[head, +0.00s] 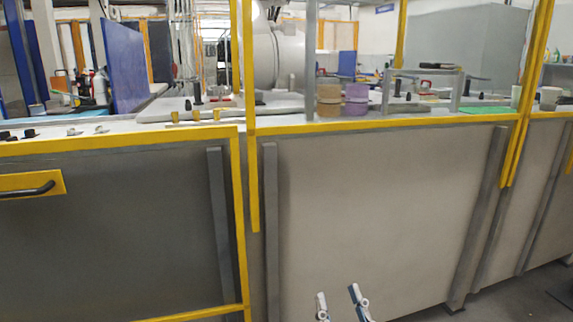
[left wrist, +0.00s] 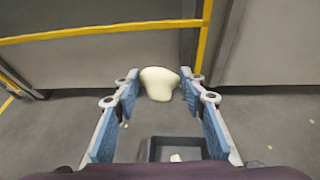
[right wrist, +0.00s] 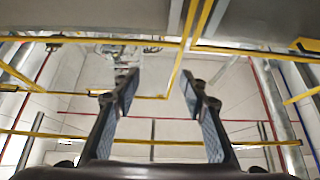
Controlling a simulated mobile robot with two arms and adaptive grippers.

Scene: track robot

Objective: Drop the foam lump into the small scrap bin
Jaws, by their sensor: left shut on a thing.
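The foam lump (left wrist: 158,84) is a cream, rounded piece between the fingertips of my left gripper (left wrist: 160,88) in the left wrist view. The left gripper is shut on it. The small scrap bin (left wrist: 151,149) looks like a dark, open box on the floor, lower in that view, with a small pale piece inside; its near part is hidden by my gripper body. My right gripper (right wrist: 160,80) is open and empty in the right wrist view; its fingertips also show at the bottom of the head view (head: 340,297). The lump and bin are outside the head view.
A grey-panelled workstation with a yellow frame (head: 385,125) stands ahead. Its top carries brown and purple round containers (head: 356,99) and other items. A grey door panel with a black handle (head: 28,191) is at left.

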